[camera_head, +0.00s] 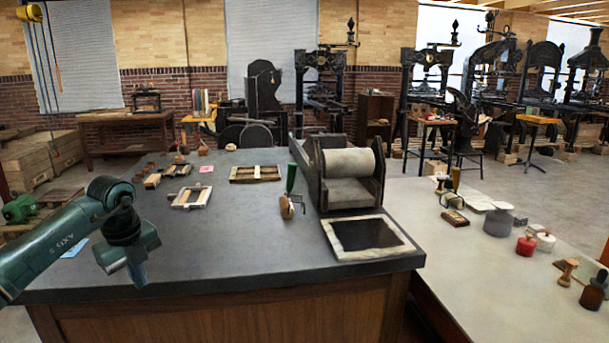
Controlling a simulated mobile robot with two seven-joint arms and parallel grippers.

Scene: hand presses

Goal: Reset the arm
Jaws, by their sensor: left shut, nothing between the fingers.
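My left arm (60,245), dark green, reaches in from the left edge over the left front of the dark grey table (235,240). Its wrist bends down, and my left gripper (138,277) points downward at the end, shut and empty, near the table's front edge. It is apart from the tools on the table. My right gripper does not show.
A hand press with a pale roller (348,162) stands at the table's right, behind a framed dark plate (367,236). A green-handled roller (291,180), a small wooden frame (191,197) and a larger one (255,174) lie left of it. The front middle is clear.

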